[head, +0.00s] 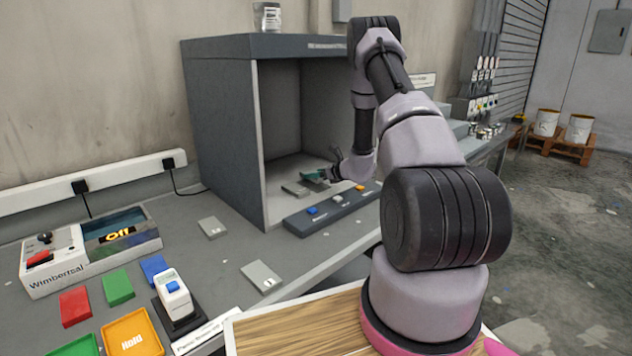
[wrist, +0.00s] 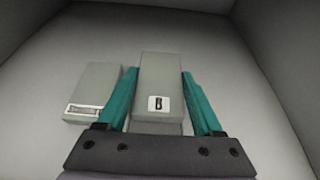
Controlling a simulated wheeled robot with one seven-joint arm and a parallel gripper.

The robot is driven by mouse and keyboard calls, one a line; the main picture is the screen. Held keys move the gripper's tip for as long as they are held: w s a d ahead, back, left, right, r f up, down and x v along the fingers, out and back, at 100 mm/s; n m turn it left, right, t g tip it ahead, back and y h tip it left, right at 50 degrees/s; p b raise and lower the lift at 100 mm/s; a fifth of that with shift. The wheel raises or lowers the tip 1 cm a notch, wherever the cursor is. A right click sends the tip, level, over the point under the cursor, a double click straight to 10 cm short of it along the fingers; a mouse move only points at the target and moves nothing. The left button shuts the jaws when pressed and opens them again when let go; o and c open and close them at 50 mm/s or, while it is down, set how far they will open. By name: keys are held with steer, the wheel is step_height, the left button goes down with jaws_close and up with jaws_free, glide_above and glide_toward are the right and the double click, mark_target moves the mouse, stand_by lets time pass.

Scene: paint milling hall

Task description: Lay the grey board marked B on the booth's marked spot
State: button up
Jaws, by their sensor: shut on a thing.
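The grey board marked B (wrist: 160,80) sits between the teal fingers of my gripper (wrist: 161,92), with its B label facing the wrist camera. My gripper is shut on it, inside the grey booth (head: 222,130), just above or at the booth's pale floor; I cannot tell if the board touches it. A second grey board (wrist: 93,90) with a pale label strip lies on the floor left of the held board, apart from it. In the head view my gripper (head: 315,178) is small and the held board is hard to make out. The marked spot is not clearly visible.
A control bar with coloured buttons (head: 330,208) runs along the booth's front. Two more grey boards (head: 212,228) (head: 262,277) lie on the bench outside. Left are a scale-like device (head: 55,262), coloured pads (head: 118,287) and a white handheld device (head: 172,295). Booth walls stand close around my gripper.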

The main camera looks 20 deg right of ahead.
steer(key=shift+f, duration=1.3)
steer(key=shift+f, duration=0.15)
steer(key=o, duration=1.5)
